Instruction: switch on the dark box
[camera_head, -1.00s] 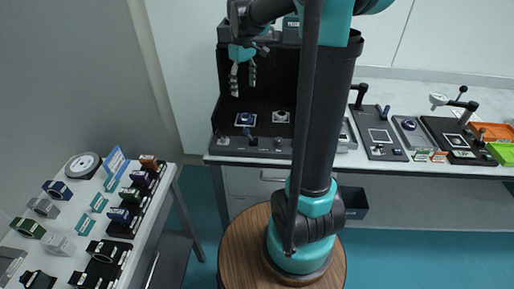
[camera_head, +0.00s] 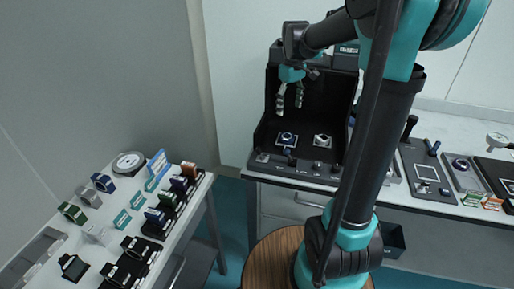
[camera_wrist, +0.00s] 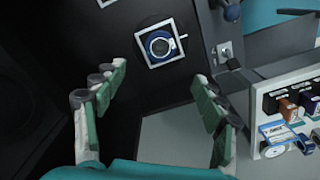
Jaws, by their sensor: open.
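The dark box (camera_head: 329,104) is a black open-fronted housing on the back bench. Inside on its floor sit a blue round part on a white square (camera_head: 286,139) and a second small mounted part (camera_head: 322,141). Its front strip (camera_head: 310,172) carries several small knobs and a lever (camera_head: 290,157). My gripper (camera_head: 289,107) is open and empty, fingers pointing down in the box's opening, above the blue part. In the wrist view, the blue ring part (camera_wrist: 159,46) lies beyond the fingertips, and a small metal toggle plate (camera_wrist: 224,51) is to the right.
A side table (camera_head: 185,236) at left holds several coloured blocks, labels and a round dial (camera_head: 129,163). Right of the box, the bench holds a flat device with a white square (camera_head: 426,173) and other instruments. My arm hides part of the bench.

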